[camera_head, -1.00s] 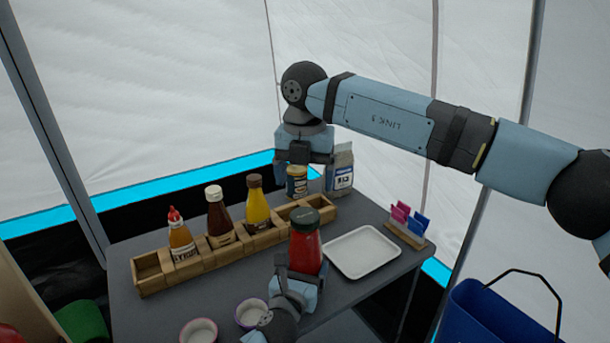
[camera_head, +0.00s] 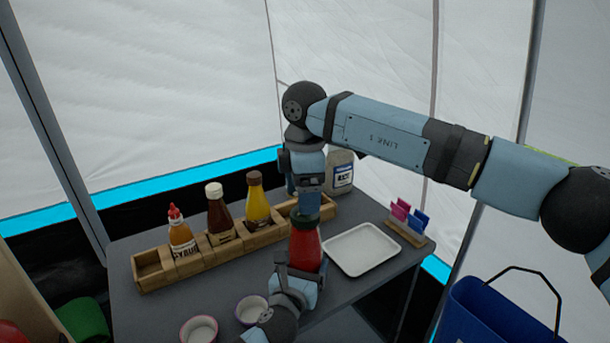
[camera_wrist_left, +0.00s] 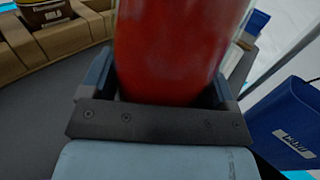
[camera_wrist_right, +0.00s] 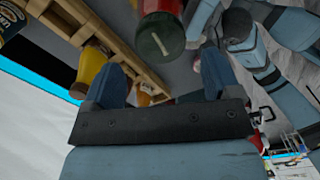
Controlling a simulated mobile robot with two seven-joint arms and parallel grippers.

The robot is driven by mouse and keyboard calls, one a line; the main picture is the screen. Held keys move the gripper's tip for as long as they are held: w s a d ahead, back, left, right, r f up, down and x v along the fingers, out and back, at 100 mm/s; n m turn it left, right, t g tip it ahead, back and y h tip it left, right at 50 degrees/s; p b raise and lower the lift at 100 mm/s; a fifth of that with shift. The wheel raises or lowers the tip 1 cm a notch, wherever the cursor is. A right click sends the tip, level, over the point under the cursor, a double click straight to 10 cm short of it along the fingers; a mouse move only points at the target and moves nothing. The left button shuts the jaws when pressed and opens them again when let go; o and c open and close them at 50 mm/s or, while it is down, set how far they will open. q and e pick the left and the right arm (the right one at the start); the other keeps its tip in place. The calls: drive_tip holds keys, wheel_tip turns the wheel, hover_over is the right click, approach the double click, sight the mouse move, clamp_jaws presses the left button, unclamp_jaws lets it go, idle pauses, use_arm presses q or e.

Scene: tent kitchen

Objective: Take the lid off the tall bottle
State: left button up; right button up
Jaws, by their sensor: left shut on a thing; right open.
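The tall red bottle (camera_head: 306,252) stands upright at the front of the table, with its dark green lid (camera_head: 298,215) on top. My left gripper (camera_head: 299,275) is shut around the lower body of the bottle, whose red side fills the left wrist view (camera_wrist_left: 178,50). My right gripper (camera_head: 309,208) is open, close to the lid and partly covering it in the head view. In the right wrist view the lid (camera_wrist_right: 160,36) shows beyond the open fingers (camera_wrist_right: 164,78), not between them.
A wooden rack (camera_head: 188,268) holds a syrup bottle (camera_head: 181,238), a brown bottle (camera_head: 219,212) and a yellow bottle (camera_head: 257,205). A white tray (camera_head: 362,250) lies to the right, near a packet holder (camera_head: 408,233). Two small bowls (camera_head: 199,330) (camera_head: 251,310) sit in front. A jug (camera_head: 341,172) stands behind.

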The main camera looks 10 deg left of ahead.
drive_tip(key=shift+f, duration=2.25)
